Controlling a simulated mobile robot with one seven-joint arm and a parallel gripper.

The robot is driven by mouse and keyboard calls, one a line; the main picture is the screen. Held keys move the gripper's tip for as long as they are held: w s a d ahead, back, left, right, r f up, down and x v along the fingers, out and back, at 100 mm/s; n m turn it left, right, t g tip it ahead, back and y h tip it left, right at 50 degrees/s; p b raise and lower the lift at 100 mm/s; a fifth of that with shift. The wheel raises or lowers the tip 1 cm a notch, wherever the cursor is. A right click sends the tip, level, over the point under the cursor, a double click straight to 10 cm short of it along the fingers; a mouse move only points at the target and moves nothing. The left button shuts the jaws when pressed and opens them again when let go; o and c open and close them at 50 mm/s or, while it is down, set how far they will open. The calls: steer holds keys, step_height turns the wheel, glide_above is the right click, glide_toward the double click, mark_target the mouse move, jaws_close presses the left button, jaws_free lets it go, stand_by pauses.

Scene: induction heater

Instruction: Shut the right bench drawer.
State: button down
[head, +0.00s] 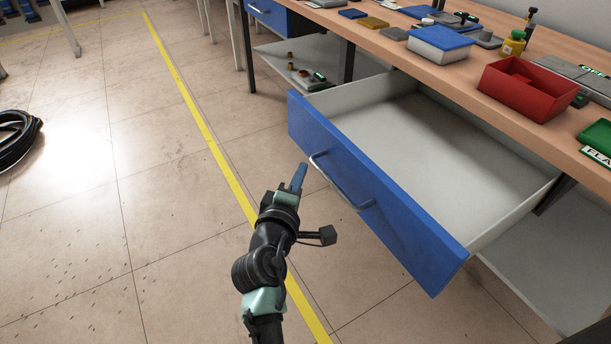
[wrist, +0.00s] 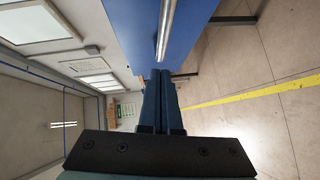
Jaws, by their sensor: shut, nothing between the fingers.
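The right bench drawer (head: 375,190) is pulled far out from under the wooden bench. It has a blue front, pale inner walls and an empty floor. Its silver bar handle (head: 340,184) runs along the front and also shows in the wrist view (wrist: 166,30), against the blue drawer front (wrist: 195,30). My gripper (head: 299,176) is in front of the drawer, near the left end of the handle. In the wrist view its two blue fingers (wrist: 160,80) are together with nothing between them. Their tips are close to the handle; I cannot tell whether they touch it.
The wooden bench top (head: 450,80) carries a red bin (head: 527,90), a blue-lidded box (head: 440,44) and small tools. Another blue drawer (head: 268,14) sits at the far left of the bench. A black cable coil (head: 18,138) lies on the floor. Floor left of the drawer is clear.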

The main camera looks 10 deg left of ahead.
steer(key=shift+w+d+f, duration=0.15)
steer(key=shift+w+d, duration=0.25)
steer(key=shift+d, duration=0.1)
